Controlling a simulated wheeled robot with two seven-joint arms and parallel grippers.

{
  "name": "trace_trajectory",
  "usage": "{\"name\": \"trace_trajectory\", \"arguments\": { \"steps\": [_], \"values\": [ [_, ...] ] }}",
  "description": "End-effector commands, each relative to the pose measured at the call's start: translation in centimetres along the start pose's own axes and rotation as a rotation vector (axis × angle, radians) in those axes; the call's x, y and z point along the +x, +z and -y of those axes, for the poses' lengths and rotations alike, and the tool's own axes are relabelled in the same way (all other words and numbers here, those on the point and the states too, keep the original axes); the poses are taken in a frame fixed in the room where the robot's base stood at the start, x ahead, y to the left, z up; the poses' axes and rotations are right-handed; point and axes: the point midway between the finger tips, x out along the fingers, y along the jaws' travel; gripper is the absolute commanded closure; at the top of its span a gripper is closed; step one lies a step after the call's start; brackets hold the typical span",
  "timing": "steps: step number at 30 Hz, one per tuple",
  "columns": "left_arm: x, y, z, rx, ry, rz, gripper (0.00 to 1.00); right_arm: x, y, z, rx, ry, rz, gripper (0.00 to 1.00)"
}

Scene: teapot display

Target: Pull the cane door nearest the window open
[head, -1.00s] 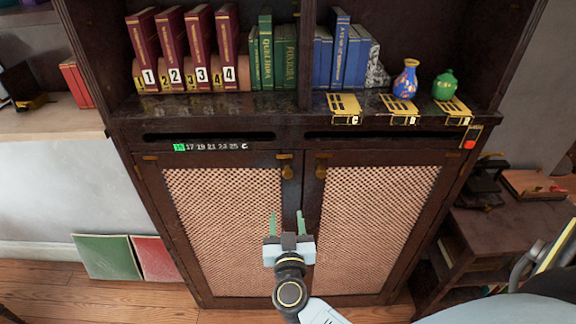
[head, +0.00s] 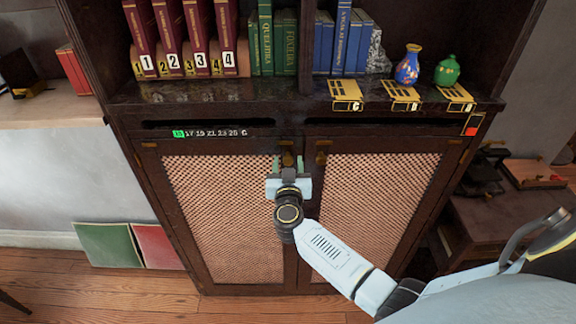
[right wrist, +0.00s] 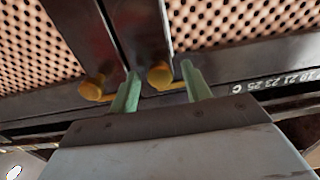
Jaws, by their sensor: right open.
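Two dark-framed cane doors, the left door (head: 225,215) and the right door (head: 365,210), stand shut side by side in the head view. No window shows. The left door's brass knob (head: 288,158) is at its upper inner corner, and the right door's knob (head: 321,157) is beside it. My right gripper (head: 289,166) is open at the left door's knob. In the right wrist view this knob (right wrist: 160,76) shows between the green fingers; the other knob (right wrist: 92,89) is outside them. Contact cannot be told. My left gripper is not in view.
Above the doors, a shelf holds red numbered books (head: 185,40), a blue vase (head: 407,66) and a green vase (head: 447,70). Green and red panels (head: 108,245) lean at the left wall. A small table (head: 500,215) stands at the right. Floor before the doors is mostly clear.

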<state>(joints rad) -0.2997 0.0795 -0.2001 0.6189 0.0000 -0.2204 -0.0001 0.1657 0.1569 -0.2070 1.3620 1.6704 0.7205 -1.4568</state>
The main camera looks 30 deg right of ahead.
Motion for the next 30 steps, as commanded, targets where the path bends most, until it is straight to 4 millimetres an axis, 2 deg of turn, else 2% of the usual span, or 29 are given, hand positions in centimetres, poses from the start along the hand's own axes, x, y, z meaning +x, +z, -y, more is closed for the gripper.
{"name": "trace_trajectory", "arguments": {
  "steps": [8, 20, 30],
  "values": [
    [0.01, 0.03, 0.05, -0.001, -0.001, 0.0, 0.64, 0.18, 0.03, 0.0, 0.0, 0.0, 0.001, 0.52],
    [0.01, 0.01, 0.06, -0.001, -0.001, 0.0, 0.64, 0.15, 0.02, 0.0, 0.001, 0.0, 0.001, 1.0],
    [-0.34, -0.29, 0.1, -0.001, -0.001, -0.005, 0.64, -0.07, -0.02, -0.28, 0.004, 0.034, 0.003, 1.0]
  ]
}}
